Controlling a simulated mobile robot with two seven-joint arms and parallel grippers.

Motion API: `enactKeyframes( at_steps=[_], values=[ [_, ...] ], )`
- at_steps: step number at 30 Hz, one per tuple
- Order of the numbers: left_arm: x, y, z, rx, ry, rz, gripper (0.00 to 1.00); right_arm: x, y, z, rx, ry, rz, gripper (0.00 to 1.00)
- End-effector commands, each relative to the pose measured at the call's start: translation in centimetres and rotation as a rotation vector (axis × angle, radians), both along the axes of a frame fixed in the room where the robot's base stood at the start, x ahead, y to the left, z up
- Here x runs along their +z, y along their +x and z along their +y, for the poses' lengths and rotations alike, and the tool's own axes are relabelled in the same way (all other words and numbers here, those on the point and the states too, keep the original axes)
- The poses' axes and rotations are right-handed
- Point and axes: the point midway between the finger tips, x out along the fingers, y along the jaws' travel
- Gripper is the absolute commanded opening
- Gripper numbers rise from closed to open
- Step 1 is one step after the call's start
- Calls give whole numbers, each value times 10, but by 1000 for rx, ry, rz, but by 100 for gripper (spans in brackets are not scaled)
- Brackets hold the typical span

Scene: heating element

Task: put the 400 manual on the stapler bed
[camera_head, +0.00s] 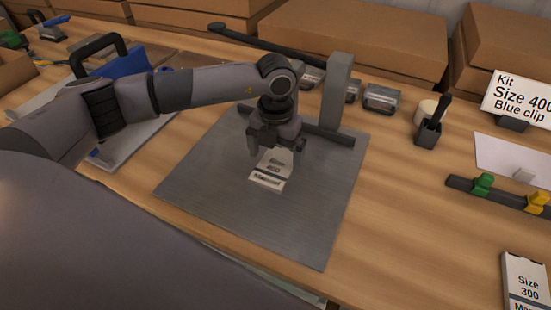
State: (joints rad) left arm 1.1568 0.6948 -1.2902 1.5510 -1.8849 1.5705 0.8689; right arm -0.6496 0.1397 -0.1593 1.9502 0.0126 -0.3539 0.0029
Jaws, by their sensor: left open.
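The 400 manual (270,172), a small white booklet with dark print, lies on the grey stapler bed (308,225), near its middle. My left gripper (272,160) is over the manual's far part, pointing down with its fingers apart on either side of it. The fingers hide some of the manual's far edge. The stapler's grey post (337,95) and a dark bar stand at the bed's back, with a long black arm reaching to the upper left. My right gripper is not in view.
A Size 300 manual (525,280) lies at the lower right. A kit sign (517,97), a white card (514,155), a rail with green and yellow clips (500,195) and a dark pen holder (429,132) are at the right. Cardboard boxes (360,40) line the back.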

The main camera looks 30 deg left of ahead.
Motion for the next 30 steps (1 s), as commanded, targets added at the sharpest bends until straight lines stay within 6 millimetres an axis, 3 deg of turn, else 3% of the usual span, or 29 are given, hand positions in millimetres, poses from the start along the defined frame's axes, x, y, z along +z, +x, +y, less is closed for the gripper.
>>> enactKeyframes(
  at_steps=[6,13,19,30],
  values=[
    [49,1,0,-1,-1,-5,100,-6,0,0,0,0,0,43],
    [87,1,0,-1,-1,-3,100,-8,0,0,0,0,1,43],
    [99,0,0,-1,0,-1,100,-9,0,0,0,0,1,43],
    [99,0,0,-1,0,0,100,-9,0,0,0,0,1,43]
  ],
)
